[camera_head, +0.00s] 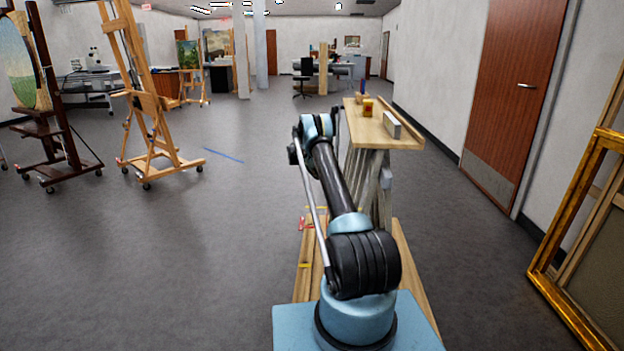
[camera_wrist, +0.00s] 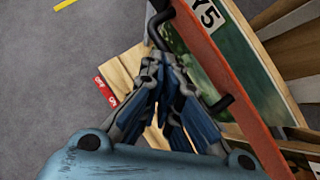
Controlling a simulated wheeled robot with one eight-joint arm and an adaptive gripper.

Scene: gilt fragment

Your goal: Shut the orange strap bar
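The orange strap bar (camera_wrist: 218,60) runs slantwise down the right half of the wrist view. A black handle (camera_wrist: 154,27) stands off its left side, with its other end showing lower down at the bar. My gripper (camera_wrist: 162,66) points at the handle, its fingertips close together over the handle's middle stretch. The fingers hide that stretch, so I cannot tell whether they are shut on it or only around it. In the head view my arm reaches forward and hides the bar and the gripper.
Wooden boards (camera_head: 412,275) lie beside my base. A gilt frame (camera_head: 566,235) leans at the right. Easels (camera_head: 150,100) stand left; the floor between is open.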

